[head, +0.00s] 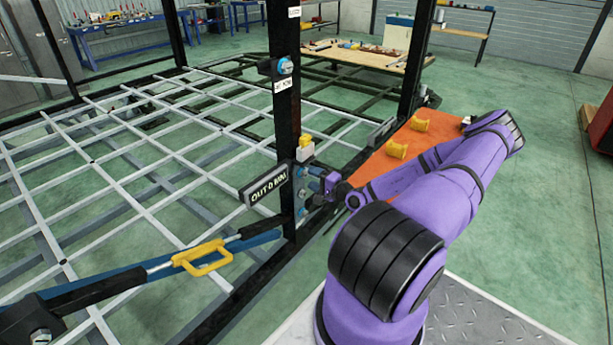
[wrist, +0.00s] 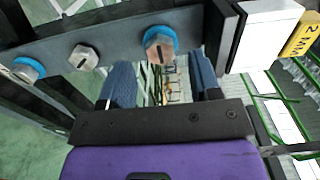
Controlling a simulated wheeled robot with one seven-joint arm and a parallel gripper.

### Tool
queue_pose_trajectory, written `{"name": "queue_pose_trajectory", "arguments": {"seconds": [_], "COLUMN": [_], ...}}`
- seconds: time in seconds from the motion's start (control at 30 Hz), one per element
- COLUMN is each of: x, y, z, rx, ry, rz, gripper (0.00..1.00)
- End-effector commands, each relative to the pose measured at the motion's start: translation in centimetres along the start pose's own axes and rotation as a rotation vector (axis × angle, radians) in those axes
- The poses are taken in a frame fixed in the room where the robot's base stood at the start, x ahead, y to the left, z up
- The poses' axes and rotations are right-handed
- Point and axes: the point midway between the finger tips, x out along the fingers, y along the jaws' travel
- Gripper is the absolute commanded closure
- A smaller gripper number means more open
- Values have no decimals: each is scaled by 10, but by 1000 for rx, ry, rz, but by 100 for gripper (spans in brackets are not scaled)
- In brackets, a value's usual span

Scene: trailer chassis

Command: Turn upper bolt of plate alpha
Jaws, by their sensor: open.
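A dark metal plate (wrist: 118,40) carries a row of hex bolts on the black post. In the wrist view, a hex bolt with a blue collar (wrist: 160,45) is nearest the white box, which makes it the upper one. A plain grey bolt (wrist: 84,57) and another blue-collared bolt (wrist: 28,69) follow to its left. My gripper (wrist: 162,70) is open and empty, its two blue-grey fingers apart, with the upper bolt's head showing between and just beyond their tips. Contact cannot be told. In the head view, my gripper (head: 326,184) is beside the plate, partly hiding it.
A white box (wrist: 268,35) with a yellow tag (wrist: 300,35) sits close to the right finger. In the head view, a black sign (head: 264,186) sticks out left of the post (head: 285,115). An orange panel with yellow handles (head: 397,150) lies behind my arm. Green floor is open at right.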

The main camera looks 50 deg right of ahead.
Motion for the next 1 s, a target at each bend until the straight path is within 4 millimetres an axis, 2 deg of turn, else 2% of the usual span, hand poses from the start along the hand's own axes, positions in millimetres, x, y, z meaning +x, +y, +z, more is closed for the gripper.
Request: {"name": "queue_pose_trajectory", "arguments": {"seconds": [0.1,0.23,0.6,0.63,0.83,1.0], "x": [17,28,34,34,34,33], "y": [0,0,0,0,0,0], "z": [1,0,0,0,0,0], "rx": [-1,0,0,0,0,3], "ry": [-1,0,-1,-1,-1,-1], "rz": [-1,-1,0,0,0,0], "gripper": [43,43,43,45,91,92]}}
